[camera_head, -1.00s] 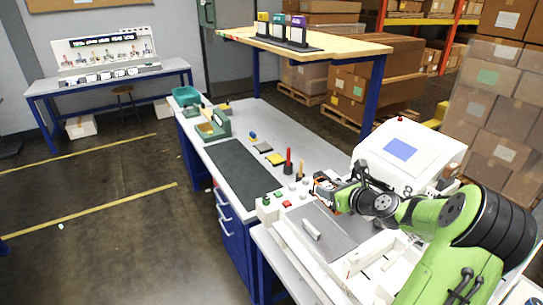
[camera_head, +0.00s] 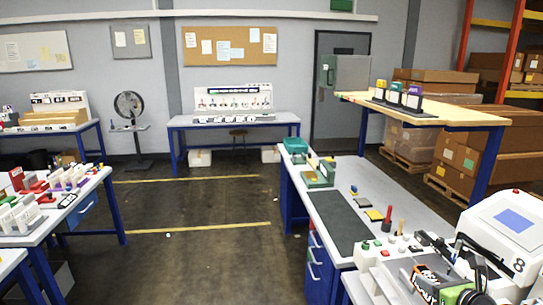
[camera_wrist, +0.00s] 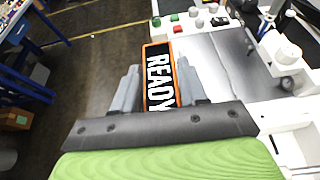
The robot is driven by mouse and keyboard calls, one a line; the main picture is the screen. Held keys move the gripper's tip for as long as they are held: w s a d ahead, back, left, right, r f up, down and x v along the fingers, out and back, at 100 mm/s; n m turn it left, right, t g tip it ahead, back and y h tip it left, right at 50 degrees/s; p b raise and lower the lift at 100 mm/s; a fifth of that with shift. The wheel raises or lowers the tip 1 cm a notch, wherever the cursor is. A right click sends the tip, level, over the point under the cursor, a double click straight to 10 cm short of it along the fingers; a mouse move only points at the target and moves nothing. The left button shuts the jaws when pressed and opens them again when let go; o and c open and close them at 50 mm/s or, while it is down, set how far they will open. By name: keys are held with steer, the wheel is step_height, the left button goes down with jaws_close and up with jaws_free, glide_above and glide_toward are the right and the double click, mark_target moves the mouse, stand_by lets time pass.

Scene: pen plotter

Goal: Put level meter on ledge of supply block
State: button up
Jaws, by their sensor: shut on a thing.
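My gripper (camera_wrist: 160,85) is shut on a black plate with an orange rim and the word READY (camera_wrist: 160,70). The plate stands between the two grey fingers in the wrist view. The READY plate also shows at the lower right of the head view (camera_head: 425,284), in front of the white plotter. I cannot tell whether this plate is the level meter. A black stand (camera_head: 394,105) with yellow, teal and purple cartridges sits on the raised wooden shelf (camera_head: 440,112). Whether that stand is the supply block is unclear.
The white machine numbered 8 (camera_head: 507,232) stands at the right. A long bench with a dark mat (camera_head: 338,222) runs away from me. A white panel table (camera_head: 234,119) is at the back. A cluttered table (camera_head: 75,200) is at left. The floor (camera_head: 190,255) between is open.

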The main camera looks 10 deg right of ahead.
steer(key=s+a+f+n+g+y, duration=0.1)
steer(key=a+f+n+g+y, duration=0.2)
steer(key=a, duration=1.1)
steer(key=s+a+f+n+g+y, duration=0.1)
steer(key=a+f+n+y, duration=0.6)
steer(key=a, duration=0.8)
step_height(320, 180, down, 2)
steer(key=shift+a+f+n+g+y, duration=0.25)
steer(key=shift+n+g+y, duration=0.2)
steer(key=shift+g, duration=0.45)
